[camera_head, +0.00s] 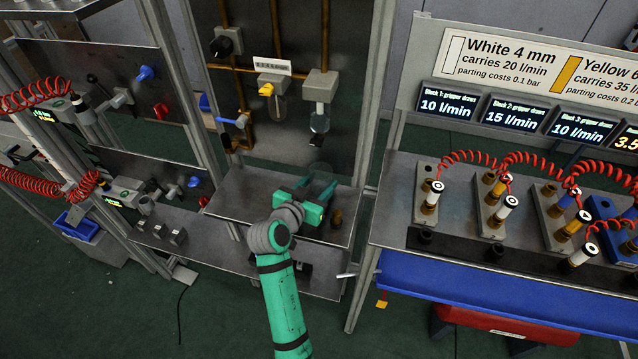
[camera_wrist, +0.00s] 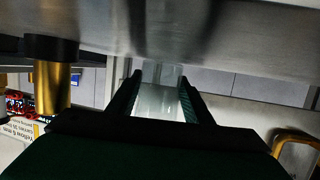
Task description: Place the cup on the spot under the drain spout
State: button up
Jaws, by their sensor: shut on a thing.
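My gripper (camera_head: 320,187) is low over the grey metal shelf (camera_head: 262,200), below the panel with the brass pipes. It is shut on a clear, see-through cup (camera_head: 320,170), which is faint against the dark background. In the wrist view the cup (camera_wrist: 158,102) sits between the two dark fingers (camera_wrist: 160,98). A grey block with a clear bowl (camera_head: 319,122) hangs on the panel above the cup; its lower end appears to be the drain spout. I cannot tell whether the cup touches the shelf. The marked spot is not visible.
A bench (camera_head: 395,210) with hose couplings is at right.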

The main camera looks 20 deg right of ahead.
jog(key=shift+f, duration=0.15)
jog(key=o, duration=1)
jog(key=shift+o, duration=0.2)
jog(key=shift+s+a+r, duration=0.1)
jog(key=shift+a+r, duration=0.1)
jog(key=v, duration=1.1)
jog(key=shift+s+a+r, duration=0.15)
jog(key=shift+a, duration=0.05)
